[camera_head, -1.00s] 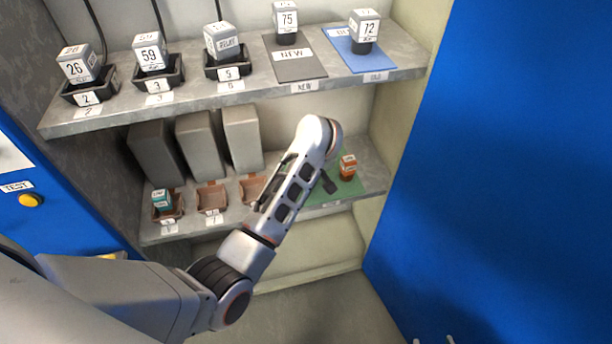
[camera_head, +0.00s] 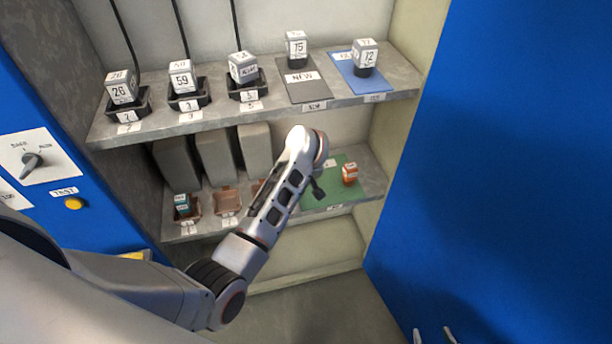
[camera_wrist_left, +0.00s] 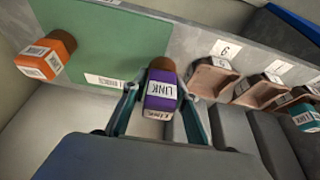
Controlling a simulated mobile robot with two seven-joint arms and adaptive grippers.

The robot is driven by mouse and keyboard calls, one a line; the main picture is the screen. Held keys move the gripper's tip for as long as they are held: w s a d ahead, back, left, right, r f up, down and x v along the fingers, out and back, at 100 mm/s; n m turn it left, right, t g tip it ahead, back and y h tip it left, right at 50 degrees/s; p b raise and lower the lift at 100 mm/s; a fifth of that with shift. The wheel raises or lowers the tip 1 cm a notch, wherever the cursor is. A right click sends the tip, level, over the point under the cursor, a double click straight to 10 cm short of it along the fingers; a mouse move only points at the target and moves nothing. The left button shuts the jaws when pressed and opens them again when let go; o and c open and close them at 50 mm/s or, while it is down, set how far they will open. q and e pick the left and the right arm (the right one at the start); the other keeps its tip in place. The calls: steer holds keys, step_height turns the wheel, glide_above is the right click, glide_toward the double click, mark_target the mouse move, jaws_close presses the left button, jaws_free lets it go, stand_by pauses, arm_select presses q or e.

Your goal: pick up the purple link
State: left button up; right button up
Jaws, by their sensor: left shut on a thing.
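The purple link (camera_wrist_left: 160,100) is a small purple block with white "LINK" labels and a brown end. It sits between the fingers of my left gripper (camera_wrist_left: 160,88), which is shut on it. In the left wrist view the link is in front of the green mat's edge; I cannot tell whether it touches the shelf. In the head view my left arm reaches to the lower shelf and hides the link. My right gripper (camera_head: 433,336) shows only as two separated fingertips at the bottom edge, open and far from the shelves.
An orange link (camera_head: 349,174) stands on the green mat (camera_head: 325,198). Brown sockets (camera_head: 228,201), one with a teal link (camera_head: 182,205), line the lower shelf. Numbered grey blocks stand on the upper shelf (camera_head: 200,123). A blue panel (camera_head: 500,170) fills the right side.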

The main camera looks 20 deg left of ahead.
arm_select(q)
steer(key=s+a+p, duration=0.1)
steer(key=s, duration=0.1)
steer(key=s+a+p, duration=0.3)
steer(key=s, duration=0.1)
steer(key=shift+s+a+r+p, duration=0.35)
steer(key=shift+a+p, duration=0.05)
steer(key=s+a+p, duration=0.8)
steer(key=s+a, duration=0.2)
steer(key=s, duration=0.5)
steer(key=shift+s+a+f, duration=0.15)
steer(key=shift+a+f, duration=0.1)
steer(key=shift+f, duration=0.05)
arm_select(e)
step_height(320, 180, up, 10)
steer(key=d, duration=0.1)
steer(key=shift+s+d+r+m, duration=0.15)
steer(key=shift+s+d+m, duration=0.05)
steer(key=shift+s+m, duration=0.1)
